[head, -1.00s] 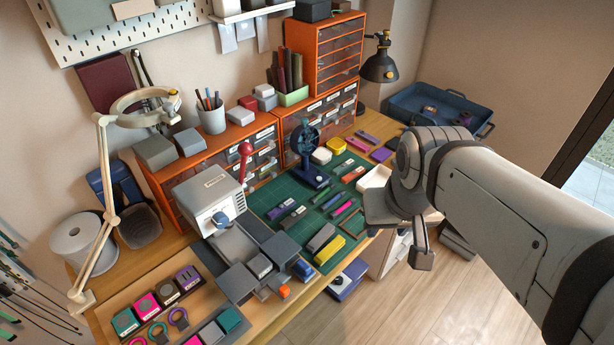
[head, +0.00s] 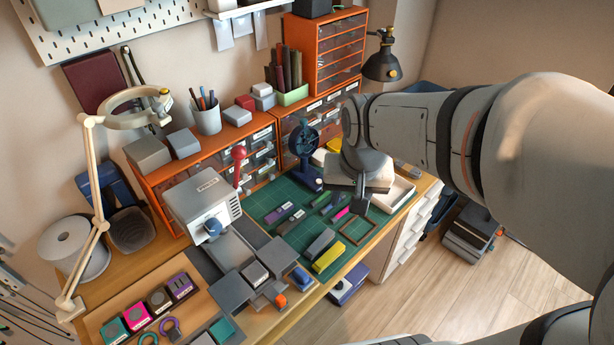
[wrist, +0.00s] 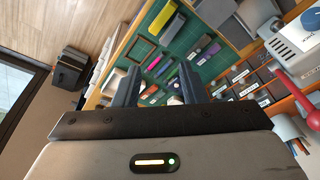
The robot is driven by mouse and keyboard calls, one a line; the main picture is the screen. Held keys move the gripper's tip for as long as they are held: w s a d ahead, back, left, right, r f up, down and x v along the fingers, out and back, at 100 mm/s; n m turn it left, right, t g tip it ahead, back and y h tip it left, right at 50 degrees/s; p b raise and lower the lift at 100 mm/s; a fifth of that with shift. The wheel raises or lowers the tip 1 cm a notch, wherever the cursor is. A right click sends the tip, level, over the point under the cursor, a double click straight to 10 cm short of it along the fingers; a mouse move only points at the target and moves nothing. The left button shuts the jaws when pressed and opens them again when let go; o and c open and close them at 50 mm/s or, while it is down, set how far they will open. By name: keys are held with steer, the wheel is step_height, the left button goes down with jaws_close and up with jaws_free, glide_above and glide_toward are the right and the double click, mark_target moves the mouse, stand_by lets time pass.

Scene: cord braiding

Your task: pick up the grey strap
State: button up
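On the green cutting mat (head: 268,197) lie several strap-like pieces. A dark grey bar (head: 319,243) lies beside a yellow block (head: 328,256); in the wrist view this bar (wrist: 182,26) is near the top. A smaller grey piece with a pale label (head: 291,222) lies behind it, also visible in the wrist view (wrist: 209,53). I cannot tell for certain which is the grey strap. My gripper (wrist: 157,72) is open and empty, its two fingers apart above the mat. In the head view my gripper (head: 361,203) hangs over the mat's right part and hides pieces there.
A blue fan (head: 305,150) stands at the mat's back edge, near orange drawer units (head: 325,60). A grey machine with a red-knobbed lever (head: 203,203) stands left of the mat. A pale tray (head: 398,196) is close to my gripper.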

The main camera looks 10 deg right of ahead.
steer(key=w+f+m+g+b, duration=0.1)
steer(key=w+f+m+b, duration=0.25)
steer(key=w+f, duration=0.85)
steer(key=m+g+b, duration=0.1)
steer(key=m, duration=0.3)
glide_above(330, 232)
step_height(330, 232, down, 13)
steer(key=shift+r, duration=0.1)
steer(key=shift+w+f, duration=0.15)
steer(key=shift+f, duration=0.25)
steer(key=f, duration=0.3)
steer(key=f+p, duration=0.1)
steer(key=f, duration=0.3)
steer(key=shift+s+f, duration=0.2)
steer(key=shift+f, duration=0.1)
steer(key=c, duration=0.7)
